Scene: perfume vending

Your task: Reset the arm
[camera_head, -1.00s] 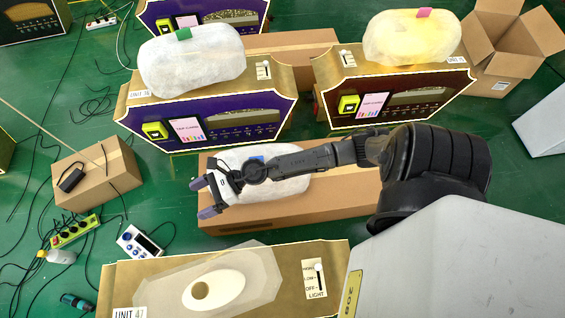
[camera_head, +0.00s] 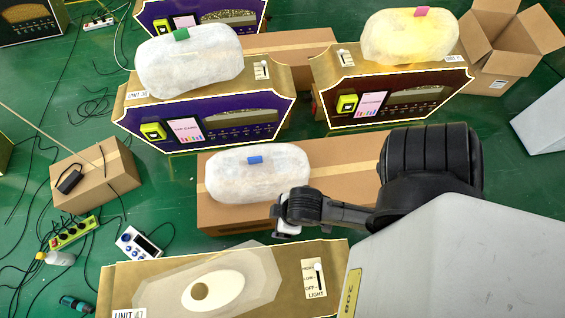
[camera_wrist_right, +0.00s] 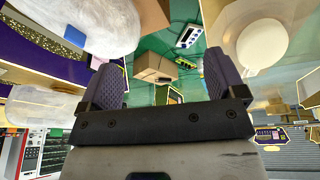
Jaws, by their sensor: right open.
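My right arm comes in from the right in the head view, and its wrist end (camera_head: 290,222) hangs over the front edge of a long cardboard box (camera_head: 345,170). The fingers are mostly hidden there. In the right wrist view my right gripper (camera_wrist_right: 163,80) is open, with two dark textured fingers wide apart and nothing between them. A white wrapped bundle with a blue tag (camera_head: 250,177) lies on the box, just up-left of the wrist. My left gripper is not in view.
The UNIT 47 machine (camera_head: 275,303), with a light switch plate, stands below the arm. Two machines (camera_head: 205,122) (camera_head: 390,98) with wrapped bundles on top stand behind. A small box (camera_head: 97,178), power strip (camera_head: 73,231) and cables lie on the green floor at left.

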